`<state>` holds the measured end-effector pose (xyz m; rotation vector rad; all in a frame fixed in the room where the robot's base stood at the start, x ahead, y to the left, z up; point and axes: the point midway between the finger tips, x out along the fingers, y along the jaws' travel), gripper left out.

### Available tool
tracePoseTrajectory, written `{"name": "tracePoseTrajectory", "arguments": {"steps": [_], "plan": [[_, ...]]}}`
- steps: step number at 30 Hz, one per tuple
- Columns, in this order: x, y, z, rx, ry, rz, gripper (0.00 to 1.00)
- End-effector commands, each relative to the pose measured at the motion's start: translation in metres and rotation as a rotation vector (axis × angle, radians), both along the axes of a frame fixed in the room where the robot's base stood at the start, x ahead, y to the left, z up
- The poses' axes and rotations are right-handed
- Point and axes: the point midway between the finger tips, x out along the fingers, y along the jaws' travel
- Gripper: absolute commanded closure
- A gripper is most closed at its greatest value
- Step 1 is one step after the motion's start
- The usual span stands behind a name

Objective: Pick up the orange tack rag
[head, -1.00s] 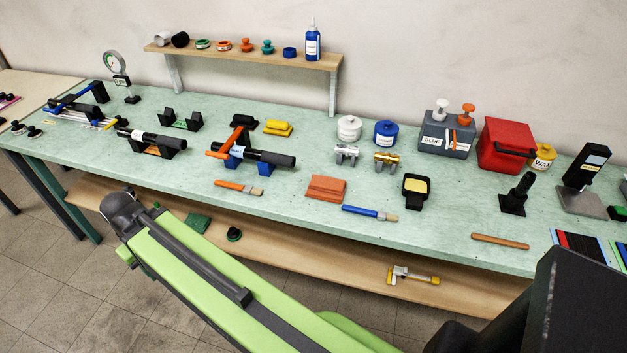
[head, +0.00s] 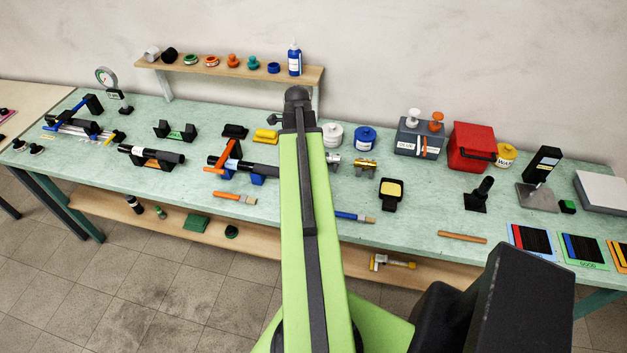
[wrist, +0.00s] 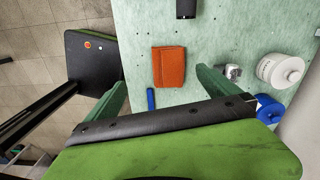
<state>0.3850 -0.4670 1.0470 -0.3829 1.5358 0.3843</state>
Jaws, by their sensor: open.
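The orange tack rag (wrist: 169,67) is a folded flat rectangle lying on the green bench top in the wrist view. In the head view it is hidden behind my arm. My gripper (wrist: 160,77) shows its two green fingers at either side of the wrist view, spread wide and empty. The rag appears between and beyond the fingertips, with bench showing around it. It does not look touched. The gap in height cannot be judged.
Near the rag lie a blue-handled brush (head: 352,216), an orange-handled brush (head: 233,197) and a black tube (wrist: 186,8). A white jar (wrist: 280,70), a blue jar (wrist: 268,108) and a silver clamp (wrist: 232,72) stand to the right in the wrist view.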

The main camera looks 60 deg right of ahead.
Motion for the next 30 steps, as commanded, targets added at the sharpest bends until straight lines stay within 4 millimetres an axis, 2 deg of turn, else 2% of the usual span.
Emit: {"name": "tracePoseTrajectory", "arguments": {"steps": [1,4,11,27,30], "plan": [[-0.014,-0.012,0.010,0.001,-0.001,-0.080,0.00],[-0.028,-0.023,0.012,0.001,-0.001,-0.171,0.00],[-0.029,-0.024,0.000,0.000,0.000,-0.186,0.00],[-0.029,-0.024,-0.107,0.000,0.000,-0.183,0.00],[-0.029,-0.024,-0.116,0.000,0.000,-0.183,0.00]]}}
